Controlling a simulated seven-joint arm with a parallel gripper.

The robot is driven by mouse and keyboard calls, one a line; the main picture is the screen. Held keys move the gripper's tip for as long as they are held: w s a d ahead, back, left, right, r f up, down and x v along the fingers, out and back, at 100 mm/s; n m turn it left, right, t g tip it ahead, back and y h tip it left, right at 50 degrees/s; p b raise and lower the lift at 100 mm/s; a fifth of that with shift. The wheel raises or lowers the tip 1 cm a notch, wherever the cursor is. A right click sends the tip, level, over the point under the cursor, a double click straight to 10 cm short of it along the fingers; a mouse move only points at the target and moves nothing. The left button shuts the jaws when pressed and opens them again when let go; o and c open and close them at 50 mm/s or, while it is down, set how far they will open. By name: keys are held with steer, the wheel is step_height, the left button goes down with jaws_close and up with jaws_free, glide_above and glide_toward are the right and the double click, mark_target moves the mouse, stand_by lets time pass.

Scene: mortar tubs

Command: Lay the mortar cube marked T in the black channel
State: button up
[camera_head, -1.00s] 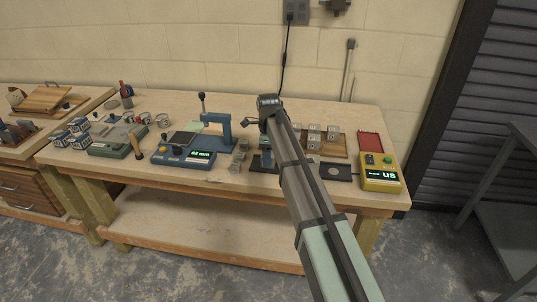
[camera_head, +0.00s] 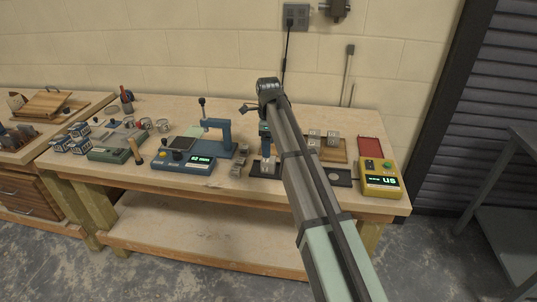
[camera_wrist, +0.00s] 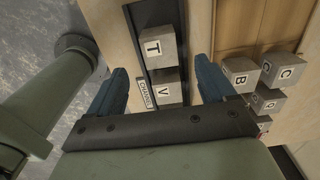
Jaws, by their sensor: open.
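The T cube (camera_wrist: 157,47) is grey with a white label and sits in the black channel (camera_wrist: 137,18) in the wrist view. The V cube (camera_wrist: 166,88) sits in the same channel, just below T in the picture. My gripper (camera_wrist: 161,65) is open, its blue fingers on either side of the channel, with gaps between them and the T cube. In the head view my gripper (camera_head: 265,144) points down over the channel's left part, where small grey cubes show; their letters are too small to read there.
Cubes marked B (camera_wrist: 240,74), C (camera_wrist: 283,69) and Q (camera_wrist: 266,104) stand to the right in the wrist view, near the right finger. In the head view, a yellow meter (camera_head: 381,181) stands right of the channel and a blue press (camera_head: 219,130) stands left of my gripper.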

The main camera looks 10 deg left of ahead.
steer(key=shift+r, duration=2.55)
steer(key=shift+c, duration=0.5)
